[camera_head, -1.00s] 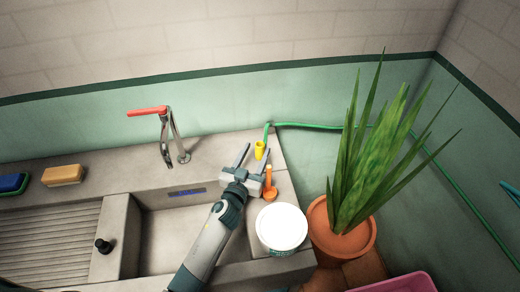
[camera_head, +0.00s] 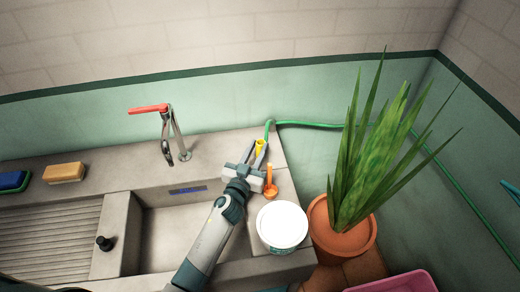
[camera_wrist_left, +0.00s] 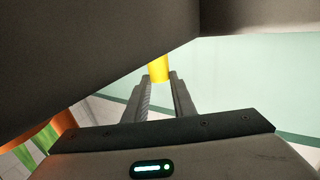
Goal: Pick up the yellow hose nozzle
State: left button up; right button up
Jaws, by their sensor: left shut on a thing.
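The yellow hose nozzle (camera_head: 259,144) is at the back right of the sink counter, by the end of the green hose (camera_head: 310,125). My left gripper (camera_head: 257,154) reaches it from the front, with its fingers on both sides of the nozzle. In the left wrist view the nozzle (camera_wrist_left: 159,69) shows between the fingertips (camera_wrist_left: 159,78), and the gripper is shut on it. The fingers hide part of the nozzle. My right gripper is not in view.
An orange tool (camera_head: 270,185) lies close to the right of my left gripper. A white bucket (camera_head: 282,227) and a potted plant (camera_head: 340,238) stand further right. A faucet (camera_head: 172,135) rises to the left, beyond the sink basin (camera_head: 180,235).

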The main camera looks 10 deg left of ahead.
pick_arm(q)
jog(key=shift+r, duration=0.15)
jog(key=shift+r+p, duration=0.3)
jog(key=shift+r, duration=0.35)
notch_tip(320, 180, up, 16)
jog(key=shift+r, duration=0.25)
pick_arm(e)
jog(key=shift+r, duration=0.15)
